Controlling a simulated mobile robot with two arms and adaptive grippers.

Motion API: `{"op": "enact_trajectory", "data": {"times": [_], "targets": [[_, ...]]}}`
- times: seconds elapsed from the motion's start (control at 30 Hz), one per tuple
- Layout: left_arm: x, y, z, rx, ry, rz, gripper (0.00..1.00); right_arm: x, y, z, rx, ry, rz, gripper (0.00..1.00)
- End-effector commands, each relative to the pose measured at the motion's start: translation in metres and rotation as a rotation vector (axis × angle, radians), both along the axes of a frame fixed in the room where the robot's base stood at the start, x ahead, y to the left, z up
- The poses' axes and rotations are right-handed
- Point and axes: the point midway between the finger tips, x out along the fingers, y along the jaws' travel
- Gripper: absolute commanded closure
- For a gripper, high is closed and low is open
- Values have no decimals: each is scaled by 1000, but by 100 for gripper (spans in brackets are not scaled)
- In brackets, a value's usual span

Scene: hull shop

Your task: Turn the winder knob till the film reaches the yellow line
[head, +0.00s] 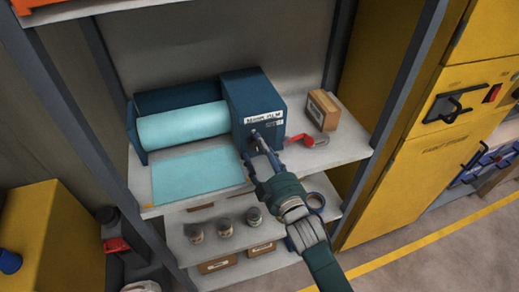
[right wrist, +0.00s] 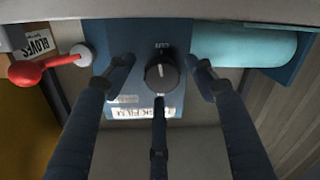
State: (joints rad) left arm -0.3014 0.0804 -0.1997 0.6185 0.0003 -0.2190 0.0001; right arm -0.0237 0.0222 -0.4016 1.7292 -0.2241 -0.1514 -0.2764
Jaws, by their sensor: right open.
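The film winder is a dark blue housing (head: 265,88) on the shelf, with a pale blue film roll (head: 185,124) at its left. A sheet of film (head: 200,173) lies flat from the roll towards the shelf's front edge. A small orange-yellow mark (head: 147,206) shows near the film's front left corner; I cannot make out a full line. The dark round winder knob (right wrist: 161,72) with a pale pointer mark is on the housing's front. My right gripper (right wrist: 159,70) is open, its fingers spread on either side of the knob, apart from it. My left gripper is out of view.
A red-ended lever (head: 308,140) sticks out right of the housing, close to my right gripper. A carton labelled gloves (right wrist: 38,45) stands beyond it. Jars (head: 224,227) stand on the lower shelf. Grey shelf posts (head: 405,80) and a yellow cabinet (head: 420,165) bound the right.

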Motion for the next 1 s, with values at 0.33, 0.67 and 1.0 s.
{"op": "enact_trajectory", "data": {"times": [0.33,0.67,1.0], "targets": [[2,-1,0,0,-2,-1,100,-67,-28,-1,-2,6,-1,45],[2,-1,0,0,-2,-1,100,-101,-41,0,-1,3,-2,45],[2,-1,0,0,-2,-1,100,-102,-42,0,0,4,-2,45]]}}
